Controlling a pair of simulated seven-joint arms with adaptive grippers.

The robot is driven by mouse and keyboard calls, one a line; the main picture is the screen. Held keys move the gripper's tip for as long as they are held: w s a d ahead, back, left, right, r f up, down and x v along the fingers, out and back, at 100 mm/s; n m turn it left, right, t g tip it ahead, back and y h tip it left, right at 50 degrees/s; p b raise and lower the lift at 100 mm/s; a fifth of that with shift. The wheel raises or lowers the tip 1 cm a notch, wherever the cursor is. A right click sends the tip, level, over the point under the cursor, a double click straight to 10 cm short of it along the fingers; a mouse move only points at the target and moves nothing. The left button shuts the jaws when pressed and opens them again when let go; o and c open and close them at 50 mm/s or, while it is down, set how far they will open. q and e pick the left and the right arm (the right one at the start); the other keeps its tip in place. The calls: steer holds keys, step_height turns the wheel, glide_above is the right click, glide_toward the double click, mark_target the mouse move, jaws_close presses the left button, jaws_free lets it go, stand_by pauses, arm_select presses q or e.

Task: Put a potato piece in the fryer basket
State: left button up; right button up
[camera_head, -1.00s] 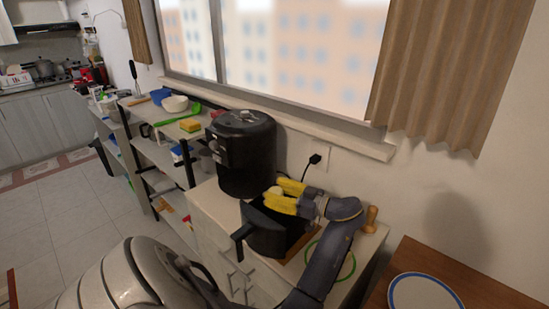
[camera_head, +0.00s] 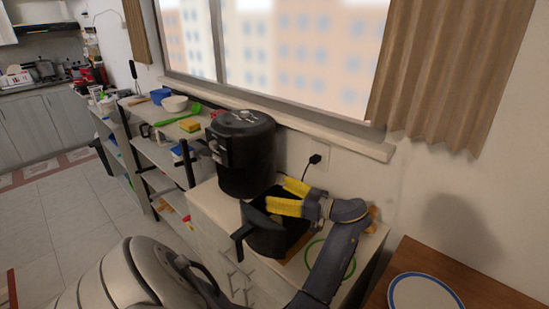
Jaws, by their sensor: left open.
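The black fryer basket (camera_head: 268,241), with its handle toward the lower left, sits on the pale cabinet in front of the black air fryer body (camera_head: 247,160). My left gripper (camera_head: 276,193) has yellow fingers spread apart over the basket's opening, with nothing visible between them. My right gripper is not in view.
A blue-rimmed plate (camera_head: 425,277) stands on the brown table at the lower right. A window is behind.

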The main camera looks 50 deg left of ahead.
arm_select(q)
steer(key=v, duration=0.6)
stand_by(0.4)
